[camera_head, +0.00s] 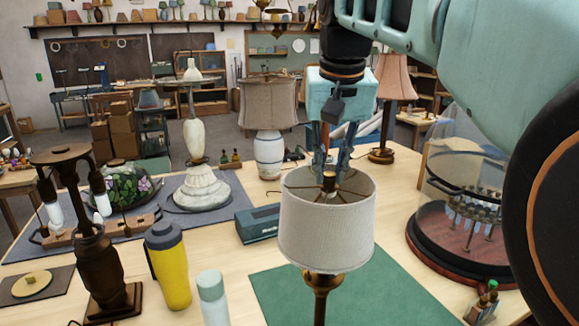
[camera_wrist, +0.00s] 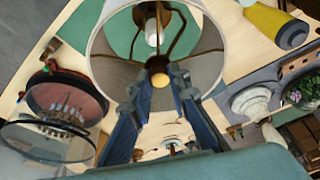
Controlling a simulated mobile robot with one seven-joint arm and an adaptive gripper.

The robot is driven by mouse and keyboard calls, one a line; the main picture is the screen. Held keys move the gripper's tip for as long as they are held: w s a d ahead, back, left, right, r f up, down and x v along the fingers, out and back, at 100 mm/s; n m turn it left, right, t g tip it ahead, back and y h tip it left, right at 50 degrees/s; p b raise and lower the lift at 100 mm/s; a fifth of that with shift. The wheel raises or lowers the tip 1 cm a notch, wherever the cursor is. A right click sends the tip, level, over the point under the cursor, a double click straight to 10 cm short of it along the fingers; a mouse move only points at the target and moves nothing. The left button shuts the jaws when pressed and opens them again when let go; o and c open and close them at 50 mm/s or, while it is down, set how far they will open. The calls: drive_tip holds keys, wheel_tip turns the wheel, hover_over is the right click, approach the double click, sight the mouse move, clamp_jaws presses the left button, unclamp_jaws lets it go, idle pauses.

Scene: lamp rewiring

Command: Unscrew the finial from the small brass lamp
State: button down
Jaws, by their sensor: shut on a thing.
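The small brass lamp (camera_head: 320,285) stands upright on the bench with a white drum shade (camera_head: 325,235). The shade's open top shows its spokes and the brass finial (camera_head: 329,180) at the centre. My gripper (camera_head: 330,165) points down into the top of the shade, with its blue fingers on either side of the finial. In the wrist view, the finial's round brass end (camera_wrist: 160,80) sits between the fingertips, and my gripper (camera_wrist: 160,75) is shut on it. A white bulb (camera_wrist: 154,34) shows inside the shade. The fingers partly hide the finial's sides.
A green mat (camera_head: 405,285) lies under the lamp. A glass-domed stand (camera_head: 465,265) is on the right. A beige-shaded lamp (camera_head: 268,105) stands behind.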

drive_tip(key=n+y+p, duration=0.1)
drive_tip(key=n, duration=0.2)
drive_tip(key=n+y+p, duration=0.1)
drive_tip(key=n, duration=0.3)
drive_tip(key=shift+d+r, duration=0.1)
drive_tip(key=shift+r, duration=0.05)
drive_tip(key=shift+n+g, duration=0.3)
drive_tip(key=shift+n, duration=0.2)
drive_tip(key=n+g+y, duration=0.1)
drive_tip(key=n, duration=0.3)
drive_tip(key=shift+w+n, duration=0.15)
drive_tip(key=shift+n, duration=0.25)
drive_tip(key=n+g, duration=0.1)
drive_tip(key=n, duration=0.2)
drive_tip(key=shift+y, duration=0.3)
drive_tip(key=shift+n+g, duration=0.3)
drive_tip(key=shift+n, duration=0.8)
drive_tip(key=n, duration=0.3)
drive_tip(key=n+g, duration=0.1)
drive_tip(key=n, duration=0.2)
drive_tip(key=shift+w+g, duration=0.1)
drive_tip(key=shift+g, duration=0.2)
